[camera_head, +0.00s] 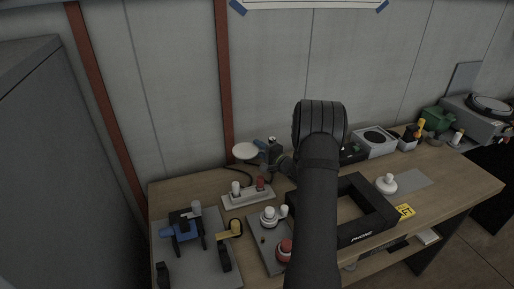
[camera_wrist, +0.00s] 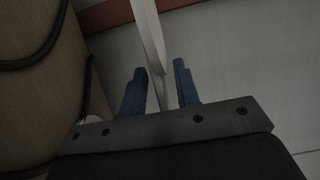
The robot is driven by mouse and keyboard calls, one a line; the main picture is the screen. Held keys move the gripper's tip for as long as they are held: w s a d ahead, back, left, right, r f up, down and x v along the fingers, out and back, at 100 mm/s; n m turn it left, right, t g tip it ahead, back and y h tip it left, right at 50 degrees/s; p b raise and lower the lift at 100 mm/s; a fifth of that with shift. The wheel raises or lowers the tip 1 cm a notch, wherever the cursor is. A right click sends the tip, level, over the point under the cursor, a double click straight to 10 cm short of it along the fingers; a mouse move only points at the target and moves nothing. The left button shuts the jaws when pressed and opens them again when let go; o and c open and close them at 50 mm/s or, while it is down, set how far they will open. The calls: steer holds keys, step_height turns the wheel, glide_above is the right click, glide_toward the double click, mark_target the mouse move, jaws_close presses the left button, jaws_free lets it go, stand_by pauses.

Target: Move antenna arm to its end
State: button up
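A white dish (camera_head: 245,150), which looks like the antenna, stands at the back edge of the workbench in the head view. My gripper (camera_head: 259,145) is just right of it, its blue fingers pointing towards it. In the wrist view a pale, thin, curved piece (camera_wrist: 148,30), likely the antenna arm or dish seen edge-on, passes between the two blue fingers of my gripper (camera_wrist: 160,82). The fingers stand apart, with a gap showing on the right side of the piece. Contact on the left side cannot be told. The antenna's base and pivot are hidden.
The workbench (camera_head: 185,186) holds a strip with white and red knobs (camera_head: 249,195), a panel with a joystick and red button (camera_head: 268,240), a black frame (camera_head: 360,233) and a blue-handled device (camera_head: 183,229). The wall (camera_head: 175,80) is close behind. A grey cabinet (camera_head: 45,150) stands left.

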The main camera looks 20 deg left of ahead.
steer(key=shift+w+a, duration=0.25)
steer(key=shift+a, duration=0.45)
jaws_close()
steer(key=shift+d+g, duration=0.15)
steer(key=shift+g, duration=0.15)
steer(key=shift+s+d+f+n+g+y, duration=0.15)
steer(key=shift+s+n+g+y, duration=0.25)
steer(key=shift+n+g, duration=0.45)
jaws_free()
steer(key=shift+f, duration=0.1)
